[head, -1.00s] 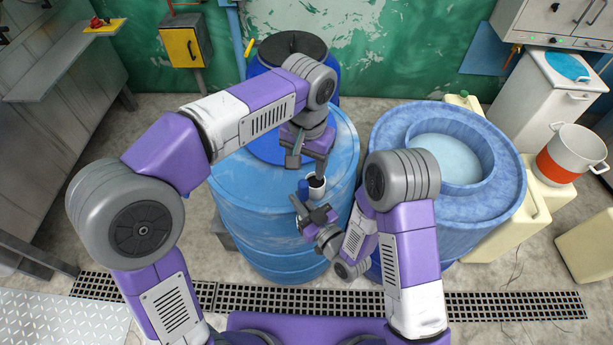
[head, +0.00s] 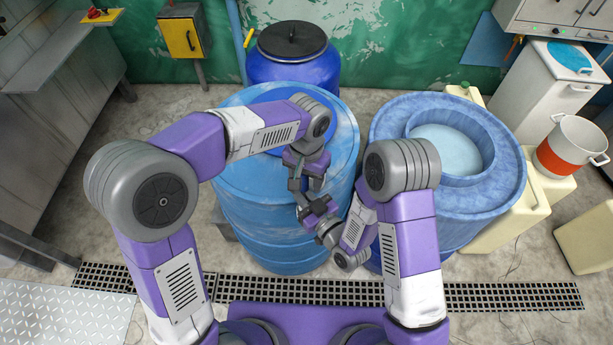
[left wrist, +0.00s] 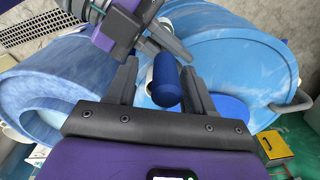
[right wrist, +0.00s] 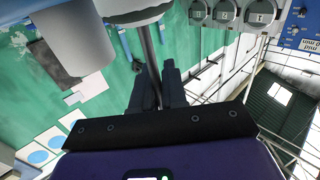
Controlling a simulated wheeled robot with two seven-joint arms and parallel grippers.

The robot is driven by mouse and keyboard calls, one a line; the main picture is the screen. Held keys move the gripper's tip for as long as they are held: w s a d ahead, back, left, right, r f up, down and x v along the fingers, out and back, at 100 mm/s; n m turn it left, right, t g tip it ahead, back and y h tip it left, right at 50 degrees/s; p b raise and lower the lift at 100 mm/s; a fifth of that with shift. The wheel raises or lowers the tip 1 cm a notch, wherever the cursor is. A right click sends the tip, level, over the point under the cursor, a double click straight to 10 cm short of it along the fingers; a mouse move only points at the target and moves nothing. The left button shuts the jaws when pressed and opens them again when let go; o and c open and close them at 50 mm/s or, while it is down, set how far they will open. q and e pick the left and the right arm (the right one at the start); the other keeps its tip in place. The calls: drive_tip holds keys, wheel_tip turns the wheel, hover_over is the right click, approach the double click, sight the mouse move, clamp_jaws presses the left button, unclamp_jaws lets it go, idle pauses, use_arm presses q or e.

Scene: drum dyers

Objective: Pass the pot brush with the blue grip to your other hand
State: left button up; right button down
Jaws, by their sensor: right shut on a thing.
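The pot brush's blue grip (left wrist: 166,82) shows in the left wrist view as a dark blue cylinder. My left gripper (head: 305,184) is open, with its fingers on either side of the grip and a gap visible on one side. My right gripper (head: 306,205) is just below it in the head view and shut on the brush. Its fingers show close together in the right wrist view (right wrist: 159,82), beside a thin grey rod. The brush is hidden behind the grippers in the head view.
Both grippers are above the large blue drum (head: 265,215). A blue tub (head: 485,190) with pale liquid stands to the right. A lidded dark blue barrel (head: 290,65) stands behind. A white pot with an orange band (head: 565,155) is at far right.

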use_arm(q)
clamp_jaws()
use_arm(e)
drive_tip(key=c, duration=1.1)
unclamp_jaws()
